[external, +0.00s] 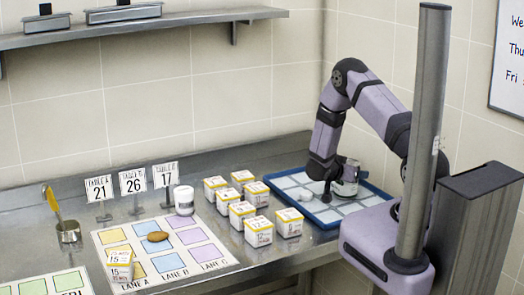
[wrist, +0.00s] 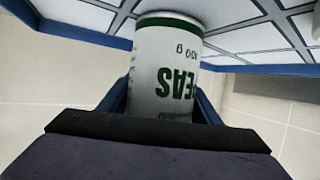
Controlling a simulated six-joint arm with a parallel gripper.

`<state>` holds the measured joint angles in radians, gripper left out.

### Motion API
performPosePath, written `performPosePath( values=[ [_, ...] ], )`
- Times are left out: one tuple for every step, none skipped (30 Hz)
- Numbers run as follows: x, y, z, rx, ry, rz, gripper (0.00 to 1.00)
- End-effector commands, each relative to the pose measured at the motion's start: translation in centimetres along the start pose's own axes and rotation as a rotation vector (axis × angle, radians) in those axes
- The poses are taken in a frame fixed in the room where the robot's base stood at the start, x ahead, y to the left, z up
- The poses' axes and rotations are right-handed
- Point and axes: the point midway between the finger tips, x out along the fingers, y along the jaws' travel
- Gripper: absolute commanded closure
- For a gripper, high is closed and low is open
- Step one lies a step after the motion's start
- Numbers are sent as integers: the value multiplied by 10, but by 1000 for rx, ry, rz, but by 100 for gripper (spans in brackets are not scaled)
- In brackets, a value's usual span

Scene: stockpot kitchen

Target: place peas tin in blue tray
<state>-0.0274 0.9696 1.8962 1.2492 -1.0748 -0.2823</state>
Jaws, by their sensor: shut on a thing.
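The peas tin (wrist: 165,75), white with green bands and green lettering, fills the middle of the wrist view. My gripper (wrist: 162,98) is shut on it, with a blue finger on each side. The tin's lettering is upside down in this view, and its far side is hidden. The blue tray (wrist: 260,69) shows at the top of the wrist view, at the tin's end; I cannot tell whether they touch. In the external view, my gripper (external: 322,192) is low over the blue tray (external: 372,186), which has a pale floor divided into cells.
Several white boxes with yellow edges (external: 258,231) stand left of the tray. Farther left are a mat with coloured squares (external: 207,253), a white cylinder (external: 184,200), a brown item (external: 158,237) and number signs (external: 132,181). A shelf (external: 200,20) hangs on the back wall.

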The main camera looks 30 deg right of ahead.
Motion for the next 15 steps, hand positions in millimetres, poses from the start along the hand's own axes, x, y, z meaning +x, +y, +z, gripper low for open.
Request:
performPosePath(
  values=[
    [0,0,-1,1,3,-1,79],
    [0,0,-1,1,3,-1,79],
    [0,0,0,1,3,-1,79],
    [1,0,1,1,3,0,79],
    [1,0,2,1,2,0,79],
    [1,0,4,0,0,0,40],
    [1,0,3,0,0,0,33],
    [1,0,3,0,0,0,26],
    [1,0,3,0,0,0,24],
    [1,0,3,0,0,0,24],
    [1,0,3,0,0,0,24],
    [1,0,3,0,0,0,24],
    [1,0,3,0,0,0,24],
    [1,0,3,0,0,0,24],
    [1,0,2,0,0,0,24]
  ],
)
